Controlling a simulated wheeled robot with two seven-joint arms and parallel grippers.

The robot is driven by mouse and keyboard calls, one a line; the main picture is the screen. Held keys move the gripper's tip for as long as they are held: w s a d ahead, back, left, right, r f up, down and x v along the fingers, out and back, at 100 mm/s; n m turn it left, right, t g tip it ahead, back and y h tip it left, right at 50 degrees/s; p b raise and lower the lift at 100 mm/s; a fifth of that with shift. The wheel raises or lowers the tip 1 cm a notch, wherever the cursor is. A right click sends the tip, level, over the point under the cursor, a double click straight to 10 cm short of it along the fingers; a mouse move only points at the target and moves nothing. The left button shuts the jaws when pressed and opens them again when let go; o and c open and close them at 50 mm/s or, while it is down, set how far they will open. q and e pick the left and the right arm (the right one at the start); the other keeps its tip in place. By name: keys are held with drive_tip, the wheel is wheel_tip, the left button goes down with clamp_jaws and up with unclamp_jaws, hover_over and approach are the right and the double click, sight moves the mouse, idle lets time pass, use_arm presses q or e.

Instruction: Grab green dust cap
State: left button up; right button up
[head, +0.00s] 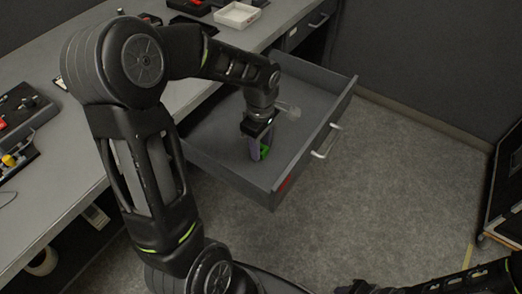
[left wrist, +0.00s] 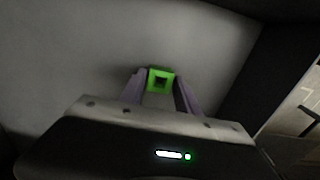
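The green dust cap (head: 264,151) is small and sits low in the open grey drawer (head: 215,149), between the fingertips of my left gripper (head: 257,149). In the left wrist view the cap (left wrist: 160,80) is a bright green square with a dark square opening. The purple-grey fingers of my left gripper (left wrist: 160,88) lie along both its sides with no clear gap, so the gripper looks shut on it. The cap's underside is hidden. My right arm shows at the bottom right of the head view, but its fingers cannot be made out.
A small translucent piece (head: 288,109) shows beside my left wrist, over the drawer. The drawer's front wall has a metal handle (head: 326,141). A grey worktop (head: 55,170) with a white tray (head: 237,15) lies left and behind. A dark case (head: 507,190) stands at right; the floor between is clear.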

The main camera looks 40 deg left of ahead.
use_arm(q)
clamp_jaws()
idle(0.3)
wheel_tip(320, 180, up, 10)
drive_tip(key=p, duration=0.1)
idle(0.4)
drive_tip(key=shift+p, duration=0.3)
